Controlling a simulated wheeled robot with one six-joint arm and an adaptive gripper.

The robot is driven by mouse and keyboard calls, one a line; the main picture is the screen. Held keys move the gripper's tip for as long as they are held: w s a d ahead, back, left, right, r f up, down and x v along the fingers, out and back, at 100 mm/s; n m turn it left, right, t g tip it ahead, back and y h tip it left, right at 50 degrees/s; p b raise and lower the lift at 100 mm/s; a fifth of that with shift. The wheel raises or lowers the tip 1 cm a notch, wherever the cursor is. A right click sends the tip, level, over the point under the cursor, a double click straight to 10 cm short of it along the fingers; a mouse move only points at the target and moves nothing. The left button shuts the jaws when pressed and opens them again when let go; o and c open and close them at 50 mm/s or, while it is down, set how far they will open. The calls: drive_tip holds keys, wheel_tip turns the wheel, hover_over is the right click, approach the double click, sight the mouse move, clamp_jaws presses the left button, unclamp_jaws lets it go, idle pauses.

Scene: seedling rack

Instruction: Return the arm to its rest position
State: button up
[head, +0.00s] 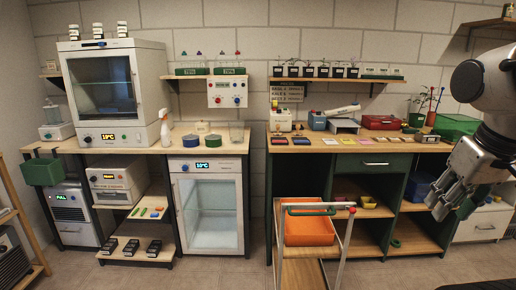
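My gripper (453,192) hangs at the right side of the head view, fingers pointing down and to the left. It is in front of the right bench and apart from it. No held object shows at its fingers, but the fingers are too small and angled to tell how far apart they are. My arm comes in from the right edge, folded near the upper right corner.
An orange bin (305,231) sits on a wheeled cart (345,240) in front of the right bench (300,148). A green tray (455,127) stands behind my arm. A row of seedling pots (315,71) is on the wall shelf. Floor (225,272) at front left is clear.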

drive_tip(key=shift+s+r+t, duration=0.1)
drive_tip(key=shift+r+t, duration=0.3)
drive_tip(key=shift+r, duration=0.15)
drive_tip(key=shift+c, duration=0.2)
idle(1.5)
